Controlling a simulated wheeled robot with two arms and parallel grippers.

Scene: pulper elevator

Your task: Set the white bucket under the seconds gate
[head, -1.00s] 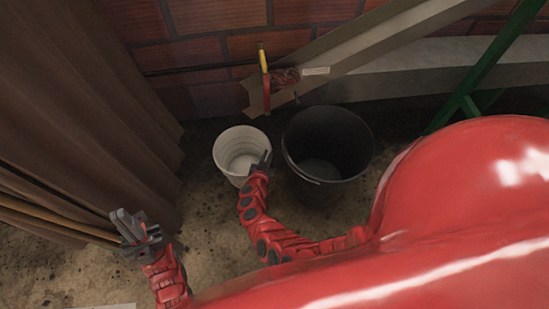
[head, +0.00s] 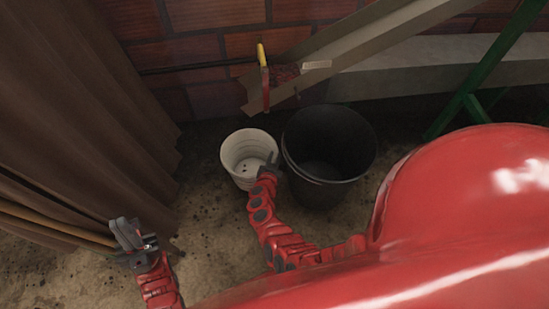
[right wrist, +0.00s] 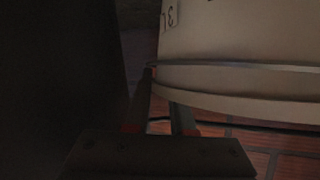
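The white bucket (head: 235,165) stands upright on the dirt floor, just left of a large black bucket (head: 319,192). Small dark specks show inside it. My right gripper (head: 269,163) is at its near right rim. In the right wrist view, the bucket (right wrist: 240,45) fills the upper right, and the gripper's fingers (right wrist: 165,100) straddle its wall. A red and yellow gate handle (head: 264,78) stands at the lower end of a chute, behind and slightly above the white bucket. My left gripper (head: 129,234) is empty at the lower left; its finger gap is unclear.
The sloping chute (head: 345,45) holds dark red matter near the gate. A brown curtain (head: 85,110) hangs at the left and a brick wall (head: 195,50) stands behind. Green legs (head: 470,100) stand at the right. Bare floor lies between curtain and buckets.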

